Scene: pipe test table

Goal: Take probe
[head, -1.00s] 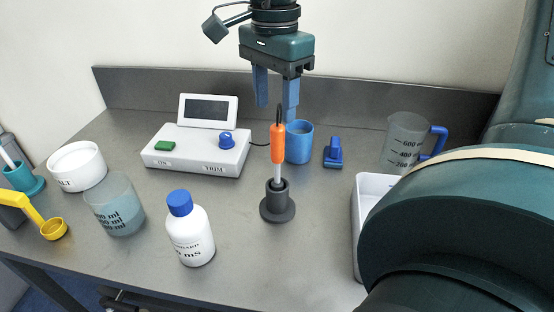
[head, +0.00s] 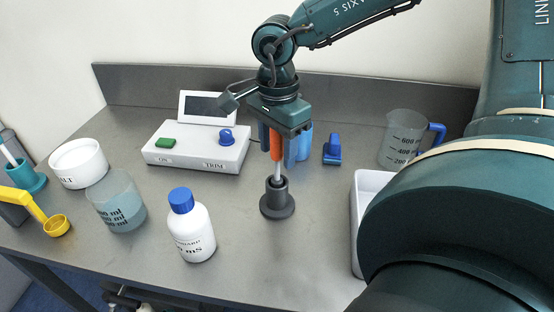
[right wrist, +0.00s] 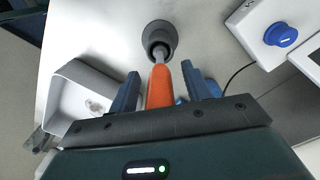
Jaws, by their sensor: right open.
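The probe (head: 277,148) has an orange handle and a pale shaft. It stands upright in a dark grey holder (head: 277,203) in the middle of the table. My right gripper (head: 277,154) is at the orange handle, with its blue fingers open on either side. In the right wrist view the handle (right wrist: 160,88) lies between the two fingertips (right wrist: 161,82), with gaps visible on both sides. The shaft's lower end is hidden in the holder (right wrist: 159,36). My left gripper is not in view.
A white meter box (head: 197,150) stands behind left, a blue cup (head: 304,142) just behind the gripper. A white bottle (head: 191,232) and a beaker (head: 118,203) stand front left. A white tray (head: 357,222), a jug (head: 400,140) and a blue object (head: 332,148) are right.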

